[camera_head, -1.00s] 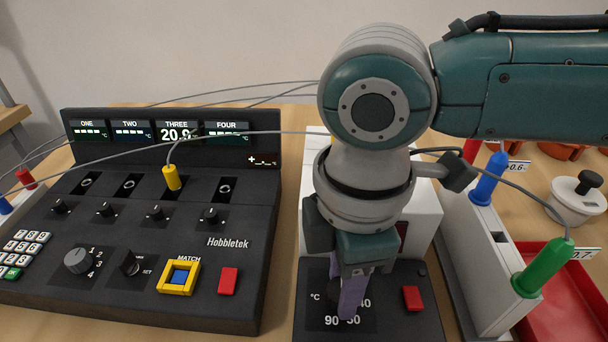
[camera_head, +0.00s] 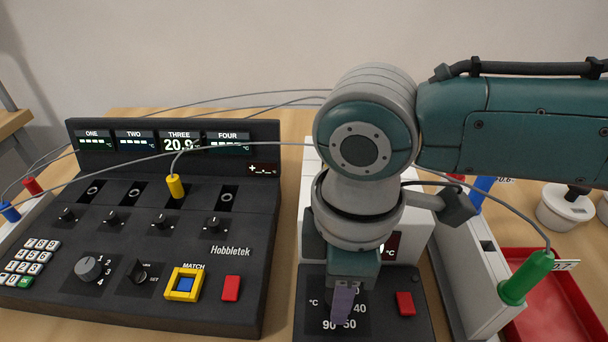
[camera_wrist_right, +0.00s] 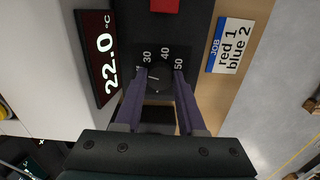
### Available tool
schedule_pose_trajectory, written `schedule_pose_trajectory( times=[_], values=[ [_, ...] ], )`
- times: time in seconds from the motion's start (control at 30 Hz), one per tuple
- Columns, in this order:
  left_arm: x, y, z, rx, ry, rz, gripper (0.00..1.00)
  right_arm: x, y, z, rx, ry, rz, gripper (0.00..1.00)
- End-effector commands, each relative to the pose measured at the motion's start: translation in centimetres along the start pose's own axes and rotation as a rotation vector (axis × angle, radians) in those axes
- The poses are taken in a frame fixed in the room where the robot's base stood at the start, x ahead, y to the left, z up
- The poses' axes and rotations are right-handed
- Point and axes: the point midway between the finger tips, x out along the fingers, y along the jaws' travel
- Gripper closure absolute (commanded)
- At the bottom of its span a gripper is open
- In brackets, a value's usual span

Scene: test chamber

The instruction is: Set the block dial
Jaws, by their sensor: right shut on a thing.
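The block dial is a dark knob (camera_wrist_right: 160,77) on a black panel with a scale marked 30, 40, 50 and up to 90. In the head view it is hidden behind my right gripper (camera_head: 344,306), and its scale (camera_head: 360,309) shows around the fingers. In the right wrist view my right gripper (camera_wrist_right: 160,78) has its purple fingers on both sides of the knob, shut on it. The block's display (camera_wrist_right: 102,58) reads 22.0 °C in the wrist view. My left gripper is not in view.
A red button (camera_head: 405,303) sits right of the dial. The Hobbletek console (camera_head: 235,220) stands to the left, with a yellow plug (camera_head: 175,186) in channel THREE, which reads about 20.9. A rack with a green-handled probe (camera_head: 527,277) and a red tray (camera_head: 560,318) lie to the right.

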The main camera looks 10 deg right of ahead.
Motion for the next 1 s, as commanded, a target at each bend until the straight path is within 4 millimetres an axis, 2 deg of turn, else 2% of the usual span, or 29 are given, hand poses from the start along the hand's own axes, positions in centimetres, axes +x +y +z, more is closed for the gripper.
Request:
schedule_pose_trajectory(
  times=[0.03,0.3,1.0],
  values=[
    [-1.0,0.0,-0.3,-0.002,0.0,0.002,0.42,-0.5,-0.2,-0.1,0.043,0.001,-0.005,1.0],
    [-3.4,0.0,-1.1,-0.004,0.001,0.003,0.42,-0.5,-0.2,-0.1,0.3,0.0,-0.005,1.0],
    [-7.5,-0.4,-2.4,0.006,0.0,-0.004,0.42,-0.3,-0.2,-0.2,0.964,0.0,-0.005,1.0]
  ],
)
